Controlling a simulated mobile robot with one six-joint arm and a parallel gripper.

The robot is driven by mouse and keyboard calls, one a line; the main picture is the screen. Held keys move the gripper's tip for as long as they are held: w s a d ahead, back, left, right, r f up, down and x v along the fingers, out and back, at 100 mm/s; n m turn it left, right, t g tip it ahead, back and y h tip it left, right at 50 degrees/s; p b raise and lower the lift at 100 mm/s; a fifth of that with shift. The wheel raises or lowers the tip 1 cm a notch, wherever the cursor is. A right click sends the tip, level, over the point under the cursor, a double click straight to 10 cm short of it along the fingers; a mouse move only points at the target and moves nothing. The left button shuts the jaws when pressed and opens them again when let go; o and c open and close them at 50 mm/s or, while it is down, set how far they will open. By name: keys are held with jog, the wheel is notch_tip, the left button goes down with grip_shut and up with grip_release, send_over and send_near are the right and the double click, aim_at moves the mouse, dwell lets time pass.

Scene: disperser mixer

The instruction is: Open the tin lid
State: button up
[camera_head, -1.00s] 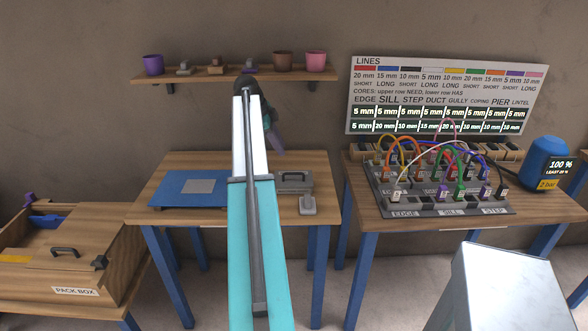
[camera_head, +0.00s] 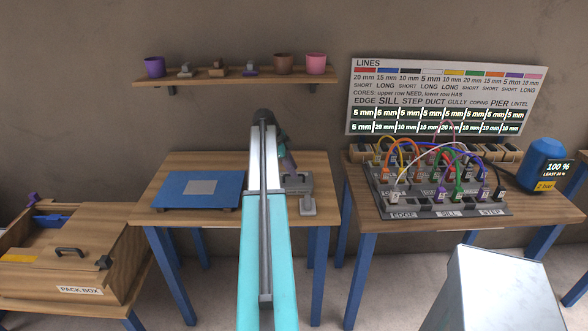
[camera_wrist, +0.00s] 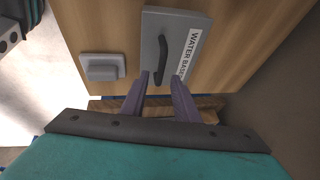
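The grey tin (camera_head: 298,179) stands at the right of the middle table. In the wrist view its grey lid (camera_wrist: 169,20) shows from above, with a dark bar handle (camera_wrist: 161,58) and a white label reading "WATER BAS…", the rest cut off. My gripper (camera_wrist: 160,80) has two purple fingers, which are apart with nothing held. Their tips are near the lower end of the handle in the wrist view; I cannot tell the height gap. In the head view my gripper (camera_head: 290,163) is over the tin, partly hidden by my arm.
A small grey block (camera_head: 308,206) sits in front of the tin. A blue board (camera_head: 215,202) with a grey patch lies to the left. A wall shelf (camera_head: 235,79) with pots is above. A cable panel (camera_head: 440,206) stands on the right table.

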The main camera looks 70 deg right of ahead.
jog(key=shift+s+d+f, duration=0.2)
jog(key=shift+f, duration=0.45)
grip_shut()
jog(key=shift+w+d+r, duration=0.1)
jog(key=shift+r, duration=0.05)
